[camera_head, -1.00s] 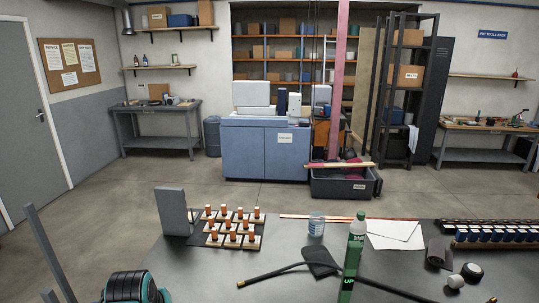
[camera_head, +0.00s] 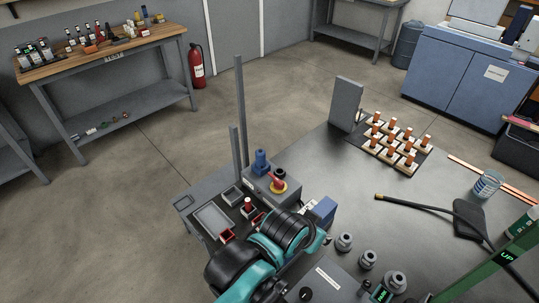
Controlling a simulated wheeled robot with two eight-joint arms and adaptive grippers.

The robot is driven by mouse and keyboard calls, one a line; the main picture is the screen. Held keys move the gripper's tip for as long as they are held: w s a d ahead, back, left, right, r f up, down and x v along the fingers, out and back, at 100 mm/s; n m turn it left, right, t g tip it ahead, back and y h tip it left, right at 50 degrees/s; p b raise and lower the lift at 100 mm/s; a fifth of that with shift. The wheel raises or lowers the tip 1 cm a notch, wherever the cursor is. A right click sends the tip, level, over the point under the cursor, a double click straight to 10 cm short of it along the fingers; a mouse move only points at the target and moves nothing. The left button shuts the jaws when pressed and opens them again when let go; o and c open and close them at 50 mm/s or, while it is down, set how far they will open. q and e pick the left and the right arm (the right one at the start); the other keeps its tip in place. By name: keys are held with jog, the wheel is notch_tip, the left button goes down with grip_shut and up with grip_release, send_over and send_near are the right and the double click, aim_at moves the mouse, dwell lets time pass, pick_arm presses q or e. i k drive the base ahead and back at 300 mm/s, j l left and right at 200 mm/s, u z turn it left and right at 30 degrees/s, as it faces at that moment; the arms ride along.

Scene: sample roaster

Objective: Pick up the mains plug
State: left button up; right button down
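I cannot surely make out the mains plug. A blue upright fitting (camera_head: 262,160) stands on a grey box with a red switch (camera_head: 275,181) on a yellow base. A separate blue block (camera_head: 323,209) sits at the table edge, partly behind my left arm. Either could be a plug or socket; I cannot tell. My teal and black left arm crosses the bottom middle and hides part of the grey box and the table. I make out no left gripper fingers. My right gripper is out of view.
The dark table holds orange-topped pieces on a mat (camera_head: 422,159), a grey upright slab (camera_head: 346,104), a black cable (camera_head: 412,207), a clear cup (camera_head: 487,185) and grey round weights (camera_head: 344,242). Two grey posts (camera_head: 240,112) rise behind the box.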

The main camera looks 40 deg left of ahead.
aim_at(261, 159)
jog(key=j+z, duration=0.2)
jog(key=j, duration=0.3)
jog(key=k+j+z, duration=0.2)
jog(key=j, duration=0.25)
jog(key=j+z, duration=0.15)
jog(key=j, duration=0.35)
jog(key=k+j+z, duration=0.2)
jog(key=j, duration=0.25)
jog(key=i, duration=0.05)
